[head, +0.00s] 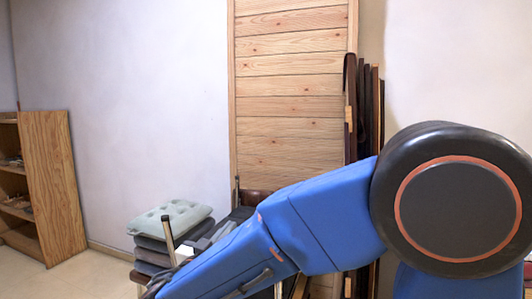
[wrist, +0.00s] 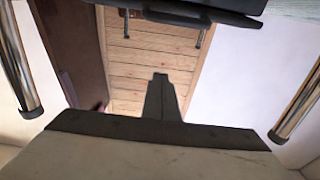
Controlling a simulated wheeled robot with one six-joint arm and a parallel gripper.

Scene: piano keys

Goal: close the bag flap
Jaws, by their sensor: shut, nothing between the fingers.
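I cannot clearly pick out the bag or its flap in either view. In the wrist view, a dark tapered shape in the middle looks like my gripper (wrist: 160,76), shut and empty, pointing toward the wooden panel. Behind it, a pale surface (wrist: 165,155) with a dark edge strip fills the bottom; I cannot tell what it is. In the head view my blue arm crosses from the right toward the lower left. Its far end is at the bottom edge, and the gripper cannot be made out there.
A cushion stack (head: 170,228) stands beside my arm. A wooden panel (head: 290,95) leans at the wall, with dark boards (head: 362,110) beside it. A wooden shelf (head: 55,185) stands left, with open floor before it. Chrome rods (wrist: 17,65) flank the wrist view; a dark slab crosses its top.

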